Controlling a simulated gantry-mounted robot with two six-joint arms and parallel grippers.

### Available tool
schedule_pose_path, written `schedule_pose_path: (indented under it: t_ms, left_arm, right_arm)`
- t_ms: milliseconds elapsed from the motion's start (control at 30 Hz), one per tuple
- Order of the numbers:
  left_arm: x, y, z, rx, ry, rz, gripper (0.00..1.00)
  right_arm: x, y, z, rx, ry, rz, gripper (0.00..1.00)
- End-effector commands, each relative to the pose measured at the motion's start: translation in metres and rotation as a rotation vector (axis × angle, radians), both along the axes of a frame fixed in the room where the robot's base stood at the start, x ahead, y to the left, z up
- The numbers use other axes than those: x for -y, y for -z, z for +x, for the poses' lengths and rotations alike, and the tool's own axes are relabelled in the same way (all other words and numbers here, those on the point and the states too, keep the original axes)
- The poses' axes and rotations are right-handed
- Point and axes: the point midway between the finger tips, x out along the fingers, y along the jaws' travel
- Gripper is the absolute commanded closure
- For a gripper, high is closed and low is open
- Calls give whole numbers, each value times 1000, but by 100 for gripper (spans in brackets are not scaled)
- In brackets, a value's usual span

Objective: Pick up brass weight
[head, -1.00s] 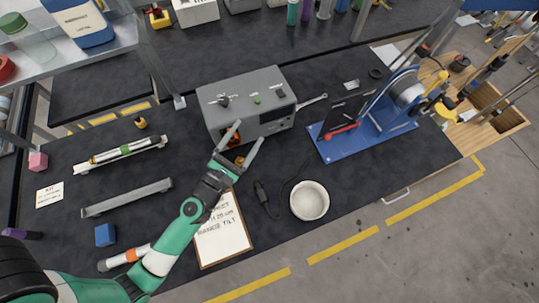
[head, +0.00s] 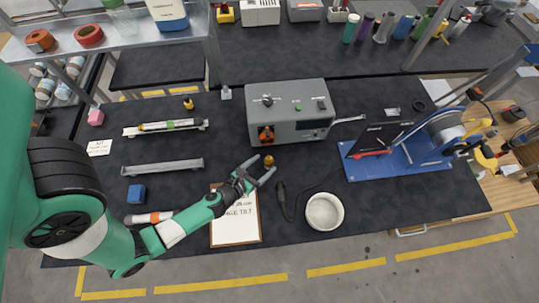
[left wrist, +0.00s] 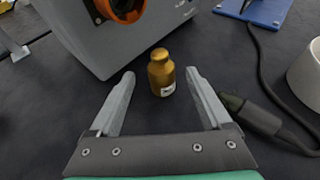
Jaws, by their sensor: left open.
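The brass weight (head: 268,161) stands upright on the dark bench, just in front of the grey instrument box. In the left wrist view the brass weight (left wrist: 161,73) is a gold bottle shape with a knob on top and a small pale label. My left gripper (head: 267,172) is open, with its fingers pointing toward the weight. In the left wrist view the left gripper (left wrist: 160,80) has the weight centred between and slightly beyond its fingertips, touching neither finger. My right gripper is not in view.
The grey box (head: 290,110) with an orange knob stands close behind the weight. A black cable connector (head: 281,196) and a white bowl (head: 325,211) lie to the right. A clipboard (head: 236,220) lies under the left gripper. A blue-based rig (head: 400,160) stands farther right.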

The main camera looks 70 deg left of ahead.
Motion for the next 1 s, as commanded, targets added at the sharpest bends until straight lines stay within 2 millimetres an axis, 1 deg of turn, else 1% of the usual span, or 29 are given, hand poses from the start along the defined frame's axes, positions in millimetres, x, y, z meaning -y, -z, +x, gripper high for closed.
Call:
schedule_pose_path:
  t_ms: [33,100,267,333,500,600,867,1000]
  left_arm:
    - [-5,4,7,1,-2,0,18]
    - [-8,7,13,1,0,0,18]
    - [-10,9,17,-1,2,1,18]
    - [-12,12,21,1,0,2,18]
    - [-24,28,44,2,0,2,18]
    - [-30,31,54,1,1,2,18]
    - [-32,32,56,0,2,2,18]
    - [-32,31,57,0,2,2,43]
  right_arm:
    - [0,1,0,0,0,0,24]
    - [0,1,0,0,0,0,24]
    - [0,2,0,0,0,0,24]
    - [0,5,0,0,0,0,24]
    - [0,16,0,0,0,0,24]
    - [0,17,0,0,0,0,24]
    - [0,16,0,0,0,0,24]
    - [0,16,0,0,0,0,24]
